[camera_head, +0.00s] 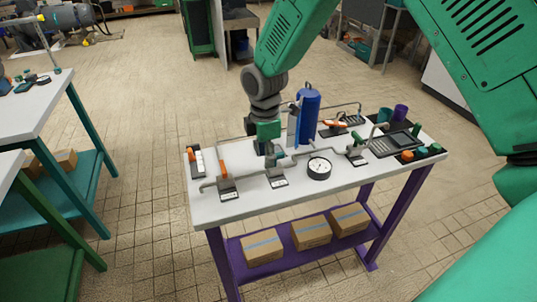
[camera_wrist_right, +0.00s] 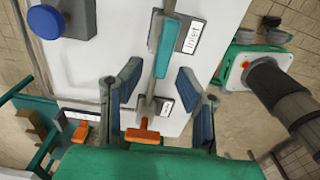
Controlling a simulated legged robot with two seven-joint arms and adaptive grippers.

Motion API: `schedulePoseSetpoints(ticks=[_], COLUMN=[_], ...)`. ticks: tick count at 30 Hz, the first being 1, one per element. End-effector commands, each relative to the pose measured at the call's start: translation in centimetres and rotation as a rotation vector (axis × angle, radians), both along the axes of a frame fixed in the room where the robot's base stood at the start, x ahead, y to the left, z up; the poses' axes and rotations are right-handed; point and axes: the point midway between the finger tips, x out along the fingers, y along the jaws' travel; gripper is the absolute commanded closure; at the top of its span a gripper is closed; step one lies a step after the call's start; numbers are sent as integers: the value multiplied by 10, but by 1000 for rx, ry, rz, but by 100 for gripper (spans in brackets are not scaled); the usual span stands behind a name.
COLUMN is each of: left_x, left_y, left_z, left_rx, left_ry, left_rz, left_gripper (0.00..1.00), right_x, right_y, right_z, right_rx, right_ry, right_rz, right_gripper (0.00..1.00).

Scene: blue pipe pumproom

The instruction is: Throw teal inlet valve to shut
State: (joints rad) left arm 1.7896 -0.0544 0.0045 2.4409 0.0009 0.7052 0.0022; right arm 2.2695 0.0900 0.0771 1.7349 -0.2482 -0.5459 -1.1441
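The teal inlet valve lever (camera_wrist_right: 166,50) shows in the wrist view, beside a plate with an "Inlet" label (camera_wrist_right: 193,37). It lies along a grey pipe. My right gripper (camera_wrist_right: 159,70) is open and empty, with its blue-padded fingers apart on either side of the lever's near end. I cannot tell whether a finger touches it. In the head view my right gripper (camera_head: 269,152) reaches down from above over the pipe and largely hides the valve. The Inlet label plate (camera_head: 279,182) lies just below it. My left gripper is not in view.
An orange-handled valve (camera_head: 222,169) stands left on the same white table (camera_head: 246,205). A blue cylinder (camera_head: 307,115) stands close right of my right gripper, with a round gauge (camera_head: 319,168) in front. A keypad device (camera_head: 390,144) and cups sit at the right end.

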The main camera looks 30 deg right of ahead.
Motion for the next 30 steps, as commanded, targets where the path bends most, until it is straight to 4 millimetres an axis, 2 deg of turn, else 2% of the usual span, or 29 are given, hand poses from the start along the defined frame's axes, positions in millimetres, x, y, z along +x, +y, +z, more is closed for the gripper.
schedulePoseSetpoints(ticks=[1, 2, 3, 4, 13, 30], left_x=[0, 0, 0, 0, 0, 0], left_y=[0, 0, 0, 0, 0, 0], left_z=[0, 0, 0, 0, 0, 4], left_rx=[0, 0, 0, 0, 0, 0], left_ry=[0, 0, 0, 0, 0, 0], left_rz=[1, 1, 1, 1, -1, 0], left_gripper=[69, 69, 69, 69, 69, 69], right_x=[0, 0, 0, 0, -2, 0], right_y=[-2, -4, -6, -8, -20, -10], right_z=[-1, -1, -2, -3, -8, -4], right_rx=[2, 4, 7, 9, 14, 9], right_ry=[1, 1, 0, 1, 8, 6], right_rz=[-1, -2, -2, -3, -5, -28], right_gripper=[69, 76, 90, 100, 100, 100])
